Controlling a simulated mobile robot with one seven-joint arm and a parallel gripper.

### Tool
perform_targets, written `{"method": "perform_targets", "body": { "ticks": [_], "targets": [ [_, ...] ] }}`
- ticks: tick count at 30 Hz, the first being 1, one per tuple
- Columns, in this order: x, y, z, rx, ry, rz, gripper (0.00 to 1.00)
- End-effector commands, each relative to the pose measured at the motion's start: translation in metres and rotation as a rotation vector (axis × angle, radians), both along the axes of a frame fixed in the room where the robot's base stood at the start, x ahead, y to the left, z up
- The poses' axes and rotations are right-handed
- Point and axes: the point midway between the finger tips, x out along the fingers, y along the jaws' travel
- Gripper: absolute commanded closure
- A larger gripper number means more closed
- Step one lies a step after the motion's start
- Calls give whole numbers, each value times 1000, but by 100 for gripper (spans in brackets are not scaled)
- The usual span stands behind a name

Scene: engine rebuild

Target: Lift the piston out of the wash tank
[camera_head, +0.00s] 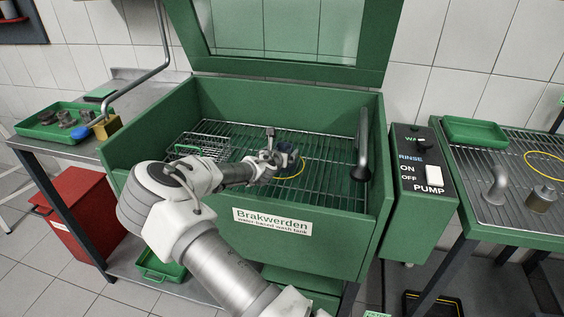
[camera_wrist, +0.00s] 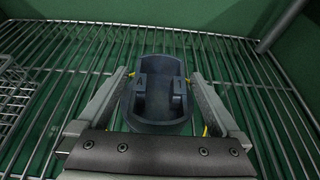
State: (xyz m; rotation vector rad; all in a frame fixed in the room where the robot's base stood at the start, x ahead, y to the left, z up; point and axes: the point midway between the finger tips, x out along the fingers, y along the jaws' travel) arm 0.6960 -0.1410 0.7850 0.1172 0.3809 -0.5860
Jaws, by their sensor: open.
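The piston (camera_wrist: 158,92) is a dark blue-grey hollow part in the wrist view, on the wire rack of the green wash tank (camera_head: 250,225). In the head view it is a small dark shape (camera_head: 288,150), partly hidden by my gripper. My gripper (camera_wrist: 160,78) is open, with one finger on each side of the piston and small gaps visible. In the head view my gripper (camera_head: 272,157) reaches over the tank's front wall, low over the rack. A yellow ring mark (camera_head: 292,172) shows around the piston's place.
A wire basket (camera_head: 200,150) stands at the tank's left. A thick pipe (camera_head: 362,145) stands at its right. The lid (camera_head: 290,75) is raised. A pump control box (camera_head: 422,170) adjoins the tank. A metal part (camera_head: 541,198) sits on the right rack, beside a yellow ring.

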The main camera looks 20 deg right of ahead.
Motion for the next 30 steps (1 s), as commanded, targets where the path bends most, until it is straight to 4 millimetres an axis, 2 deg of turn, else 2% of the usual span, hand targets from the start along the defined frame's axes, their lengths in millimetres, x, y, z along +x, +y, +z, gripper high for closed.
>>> {"method": "perform_targets", "body": {
  "ticks": [8,24,30],
  "targets": [
    [2,-1,-1,-1,1,0,2],
    [1,-1,-1,0,0,-1,99],
    [2,-1,1,0,-2,0,100]
  ]
}}
